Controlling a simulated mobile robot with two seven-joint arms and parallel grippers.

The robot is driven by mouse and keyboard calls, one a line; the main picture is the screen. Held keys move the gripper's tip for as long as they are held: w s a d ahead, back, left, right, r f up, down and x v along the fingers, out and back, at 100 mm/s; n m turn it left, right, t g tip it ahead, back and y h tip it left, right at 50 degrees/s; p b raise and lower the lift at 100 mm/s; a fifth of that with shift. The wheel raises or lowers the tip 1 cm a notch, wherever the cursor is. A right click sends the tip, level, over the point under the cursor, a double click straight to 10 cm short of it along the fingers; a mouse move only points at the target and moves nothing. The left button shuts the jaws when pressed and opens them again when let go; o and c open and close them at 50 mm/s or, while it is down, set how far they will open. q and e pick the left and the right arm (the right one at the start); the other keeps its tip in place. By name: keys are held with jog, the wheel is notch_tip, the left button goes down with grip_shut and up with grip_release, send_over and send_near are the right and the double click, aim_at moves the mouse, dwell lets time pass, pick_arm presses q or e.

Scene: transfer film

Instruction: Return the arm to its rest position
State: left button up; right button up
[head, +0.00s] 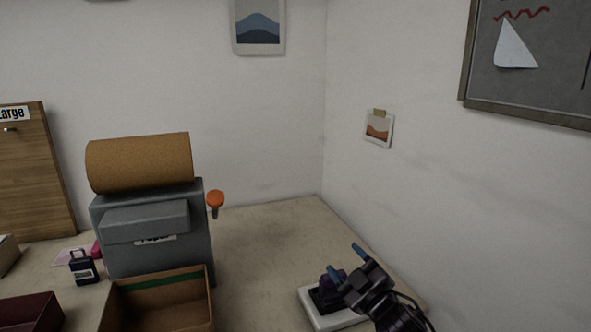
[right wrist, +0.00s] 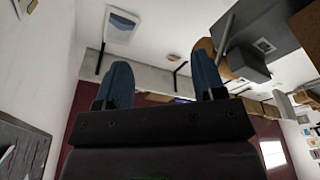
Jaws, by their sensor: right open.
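My right gripper (head: 346,262) is at the lower right of the head view, with blue fingertips. It is apart from the grey machine and appears over or near a white-based device on the table; the exact height is hard to tell. In the right wrist view the two blue fingers (right wrist: 162,75) stand wide apart with nothing held between them. My left gripper is in neither view.
A white-based device (head: 308,303) with a dark top sits below the right gripper. A grey machine (head: 160,255) carries a brown roll (head: 140,163) and an orange knob (head: 215,198). A cardboard box (head: 210,320) stands in front.

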jog(key=s+d+f+m+g+h, duration=0.2)
jog(key=s+d+f+m+h, duration=0.1)
jog(key=s+f, duration=0.6)
jog(key=s+d+f+m+g+h, duration=0.2)
jog(key=s+d+f+m, duration=0.3)
jog(key=s+d+f, duration=0.3)
jog(key=s+d+f+m+g+h, duration=0.2)
jog(key=s+d+f+m+h, duration=0.1)
jog(key=s+f, duration=0.8)
jog(key=s+d+m, duration=0.1)
jog(key=s+d, duration=0.1)
jog(key=shift+d+h, duration=0.4)
